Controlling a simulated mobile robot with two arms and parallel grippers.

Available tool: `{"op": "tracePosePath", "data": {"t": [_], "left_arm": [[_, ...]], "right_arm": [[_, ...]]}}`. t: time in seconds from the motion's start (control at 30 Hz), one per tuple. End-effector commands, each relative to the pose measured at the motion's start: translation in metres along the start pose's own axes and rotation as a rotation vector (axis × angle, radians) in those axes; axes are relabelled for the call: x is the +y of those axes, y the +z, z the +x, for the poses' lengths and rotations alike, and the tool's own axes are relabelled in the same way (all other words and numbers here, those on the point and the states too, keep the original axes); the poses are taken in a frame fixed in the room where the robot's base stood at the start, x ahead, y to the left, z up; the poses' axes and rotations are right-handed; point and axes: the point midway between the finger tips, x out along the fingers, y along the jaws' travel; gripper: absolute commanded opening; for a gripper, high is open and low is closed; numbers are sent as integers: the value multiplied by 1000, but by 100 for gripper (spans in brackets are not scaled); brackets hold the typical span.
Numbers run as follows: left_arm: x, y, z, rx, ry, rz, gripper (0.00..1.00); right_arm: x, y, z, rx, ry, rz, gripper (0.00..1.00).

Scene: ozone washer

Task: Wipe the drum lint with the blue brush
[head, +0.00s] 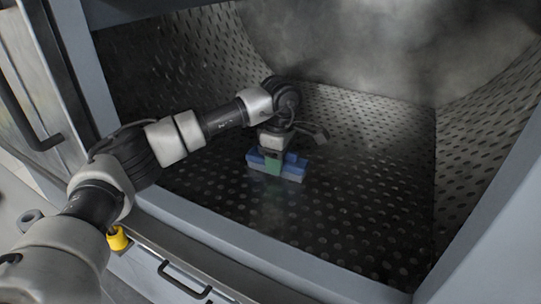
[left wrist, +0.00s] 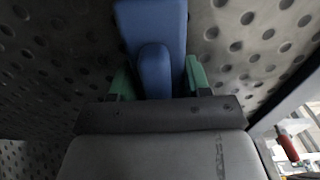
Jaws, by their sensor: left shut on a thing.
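The blue brush (head: 291,168) is low inside the perforated drum (head: 360,190), near the drum floor. It also shows in the left wrist view (left wrist: 152,25), upright in the picture between two green fingers. My left gripper (head: 272,166) is shut on the blue brush, with a green finger in front of it. It also shows in the left wrist view (left wrist: 155,78). I cannot tell whether the brush touches the drum floor. No lint can be made out on the drum surface. My right gripper is not in view.
The washer's grey opening frame (head: 230,235) runs along the front and right, close below my left arm. An open door with a dark handle (head: 35,130) stands at the left. A yellow object (head: 117,238) sits by the front edge. The drum floor right of the brush is clear.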

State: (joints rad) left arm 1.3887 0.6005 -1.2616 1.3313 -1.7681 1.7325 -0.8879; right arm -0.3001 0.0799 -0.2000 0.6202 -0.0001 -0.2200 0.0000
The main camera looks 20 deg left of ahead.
Motion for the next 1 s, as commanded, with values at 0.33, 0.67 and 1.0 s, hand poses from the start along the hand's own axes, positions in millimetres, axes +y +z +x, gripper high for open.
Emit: {"op": "tracePosePath", "data": {"t": [0.33, 0.67, 1.0], "left_arm": [[-2, 18, 1, 1, -3, 3, 29], [-4, 46, -2, 0, -2, 3, 29], [-4, 60, -2, 0, 0, 1, 29]], "right_arm": [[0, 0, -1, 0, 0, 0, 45], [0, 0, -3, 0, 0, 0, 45], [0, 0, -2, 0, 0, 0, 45]]}}
